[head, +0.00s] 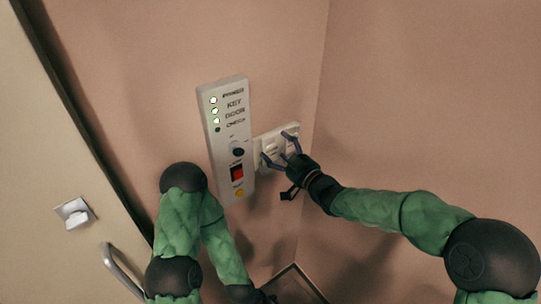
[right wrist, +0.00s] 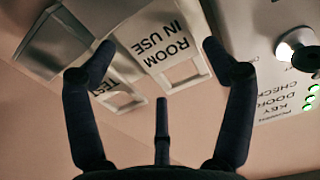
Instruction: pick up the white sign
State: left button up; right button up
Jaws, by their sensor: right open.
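A white sign (right wrist: 157,40) lettered ROOM IN USE shows upside down in the right wrist view, with a rectangular cutout near its lower edge. A second pale sign (right wrist: 118,92) with lettering that reads TEST is beside it, partly behind my finger. In the head view the white sign area (head: 270,149) is on the wall right of the control panel, partly covered by my fingers. My right gripper (head: 275,146) is open in front of it, its fingers spread; the right wrist view shows the fingertips (right wrist: 160,48) on either side of the ROOM IN USE sign, with nothing gripped. Contact cannot be told.
A white control panel (head: 209,120) with lights, a knob and a red switch is on the wall close left of the signs. A wall corner lies just right. A door with a handle (head: 122,269) is at left. My left arm is bent below the panel, its gripper out of sight.

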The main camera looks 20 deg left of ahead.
jog(key=shift+x, duration=0.85)
jog(key=c, duration=0.6)
